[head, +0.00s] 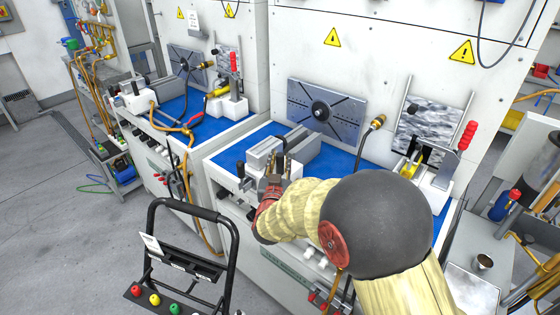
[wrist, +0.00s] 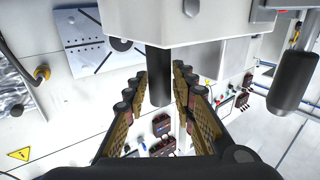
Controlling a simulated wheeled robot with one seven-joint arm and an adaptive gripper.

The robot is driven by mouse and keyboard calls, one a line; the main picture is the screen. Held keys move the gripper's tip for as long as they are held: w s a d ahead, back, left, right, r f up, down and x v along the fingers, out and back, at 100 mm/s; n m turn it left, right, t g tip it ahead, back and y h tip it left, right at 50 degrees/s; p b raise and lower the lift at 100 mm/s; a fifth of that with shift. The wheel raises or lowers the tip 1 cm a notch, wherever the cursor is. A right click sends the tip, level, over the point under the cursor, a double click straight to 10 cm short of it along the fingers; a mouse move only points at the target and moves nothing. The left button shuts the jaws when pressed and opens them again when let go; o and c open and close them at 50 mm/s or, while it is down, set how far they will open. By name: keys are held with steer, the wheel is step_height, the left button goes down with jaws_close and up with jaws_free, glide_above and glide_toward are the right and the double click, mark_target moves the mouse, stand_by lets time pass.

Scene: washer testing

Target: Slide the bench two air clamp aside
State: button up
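The air clamp (head: 262,153) is a grey block on the blue mat at the left front of the nearer bench. In the wrist view its pale body (wrist: 190,20) fills the top, with a black cylindrical handle (wrist: 159,78) sticking down from it in the picture. My gripper (head: 277,172) is at the clamp's front, at the bench's front edge. In the wrist view my gripper (wrist: 159,88) is open, its fingers on either side of the black handle, with slim gaps showing. My arm hides part of the bench in the head view.
A white fixture with a red-handled lever (head: 466,136) stands at the bench's right. A dark slotted plate (head: 325,113) is on the wall behind. Another black cylinder (wrist: 294,82) is at the right in the wrist view. A black-framed cart (head: 190,265) stands in front, left.

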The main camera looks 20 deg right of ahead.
jaws_close()
steer(key=shift+s+f, duration=0.1)
stand_by(0.6)
